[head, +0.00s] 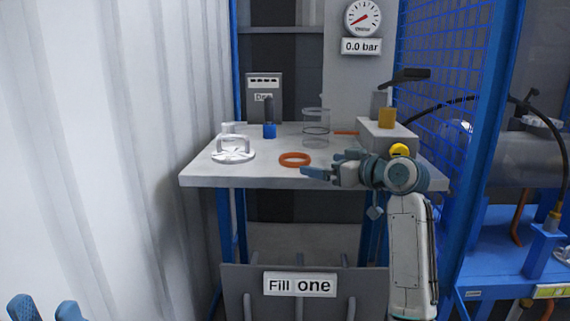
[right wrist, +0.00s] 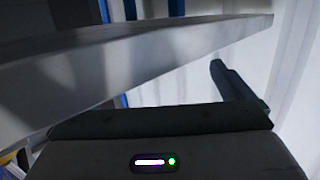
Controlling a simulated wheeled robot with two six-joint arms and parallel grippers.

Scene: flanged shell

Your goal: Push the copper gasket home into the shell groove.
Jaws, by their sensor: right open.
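A copper-orange ring, which looks like the gasket (head: 295,164), lies flat near the front of the table, apart from the shell. A clear cylindrical shell with ringed flanges (head: 316,130) stands upright behind it to the right. Its groove is too small to make out. My right gripper (head: 320,168) is open and empty at the table's front edge, just right of the ring. In the right wrist view one dark finger (right wrist: 238,85) shows beside the table's edge; the ring and shell are out of that view. My left gripper (head: 45,306) is open and empty at the bottom left corner, far from the table.
A grey block with a black lever (head: 385,138) stands at the right. The gauge sign reads 0.0 bar.

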